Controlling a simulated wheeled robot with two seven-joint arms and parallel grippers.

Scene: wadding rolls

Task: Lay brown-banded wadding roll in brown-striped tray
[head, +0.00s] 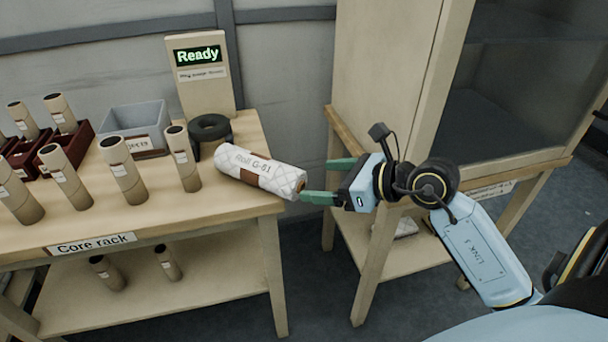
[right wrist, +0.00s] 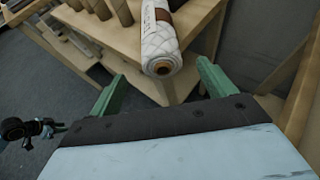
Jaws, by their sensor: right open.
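The brown-banded wadding roll (head: 238,162) is white and quilted, with a brown band and the print "Roll G-61". It lies at the right end of the wooden core rack table, its near end at the table's edge. My right gripper (head: 315,179) is open with green fingers, just right of that end. In the right wrist view the roll (right wrist: 158,42) points towards the space between the fingers (right wrist: 162,71), and nothing is gripped. I cannot make out a brown-striped tray.
Several upright brown cores (head: 123,170) stand on the core rack table (head: 222,203). Behind them are a grey bin (head: 155,112), dark red trays (head: 84,142), a black ring (head: 209,127) and a "Ready" sign (head: 204,95). A wooden cabinet (head: 385,60) stands right; floor shows between.

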